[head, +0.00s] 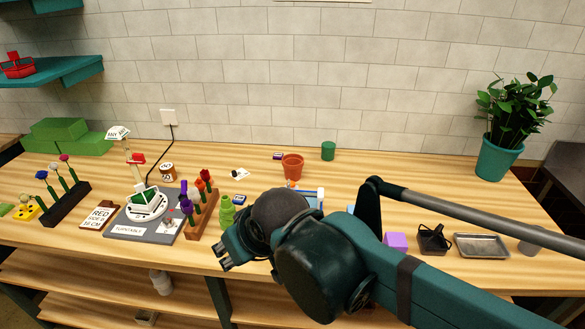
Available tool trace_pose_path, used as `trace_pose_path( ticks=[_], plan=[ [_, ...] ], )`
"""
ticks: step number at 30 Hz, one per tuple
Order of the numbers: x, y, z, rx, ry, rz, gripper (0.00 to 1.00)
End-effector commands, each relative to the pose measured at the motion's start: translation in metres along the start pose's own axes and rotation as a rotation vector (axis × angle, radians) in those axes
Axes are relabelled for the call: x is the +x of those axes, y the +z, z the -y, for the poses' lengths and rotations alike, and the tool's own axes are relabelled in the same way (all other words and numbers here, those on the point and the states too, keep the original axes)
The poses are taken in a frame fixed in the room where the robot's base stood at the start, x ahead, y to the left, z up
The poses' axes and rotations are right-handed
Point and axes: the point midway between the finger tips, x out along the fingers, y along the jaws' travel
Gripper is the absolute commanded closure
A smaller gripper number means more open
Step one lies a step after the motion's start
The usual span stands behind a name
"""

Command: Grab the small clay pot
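The small clay pot (292,167) is orange-brown and stands upright on the wooden bench, right of the middle and toward the wall. Its rim and most of its body show. Something small and orange shows just in front of its base. My gripper (219,257) is at the bench's front edge, to the left of and nearer than the pot, and well apart from it. Its fingers point left and look spread, with nothing seen between them. My arm hides part of the bench in front of the pot.
A green cylinder (328,151) stands right of the pot. A wooden rack of flowers (204,212), a grey turntable board (160,232) and green items (227,210) stand to the left. A purple block (396,241), black basket (434,238) and metal tray (481,245) lie right. The back right bench is mostly clear.

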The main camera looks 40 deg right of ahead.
Motion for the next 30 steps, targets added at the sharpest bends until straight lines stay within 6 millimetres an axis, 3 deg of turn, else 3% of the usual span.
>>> trace_pose_path(
  ticks=[11, 17, 30],
  plan=[
    [0.0, 0.0, 0.0, 0.0, 0.0, 0.0, 0.59],
    [0.0, 0.0, 0.0, 0.0, 0.0, 0.0, 0.33],
    [-0.0006, -0.0036, -0.0017, 0.006, 0.003, 0.002, 0.33]
  ],
)
